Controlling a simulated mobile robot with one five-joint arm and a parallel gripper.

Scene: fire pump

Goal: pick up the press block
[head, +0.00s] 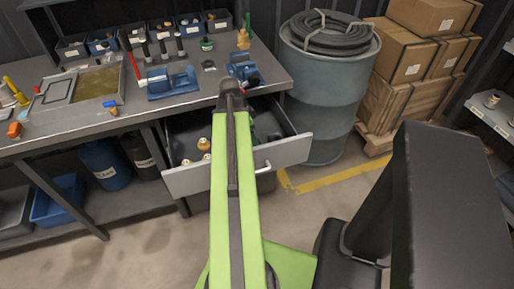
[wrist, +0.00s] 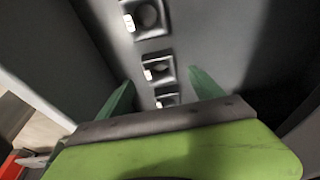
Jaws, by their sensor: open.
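I cannot tell for certain which thing is the press block. In the head view two blue fixtures stand on the workbench: a left blue fixture (head: 172,83) and a right blue fixture (head: 243,69) beyond the end of my arm.
An open drawer (head: 292,150) under the workbench (head: 196,99) holds several small brass-coloured pieces (head: 204,144). Labelled bins (head: 102,45) line the bench's back. A blue-grey drum (head: 326,90) with coiled hose and stacked cartons (head: 401,55) stand right. Some floor (head: 310,205) is clear.

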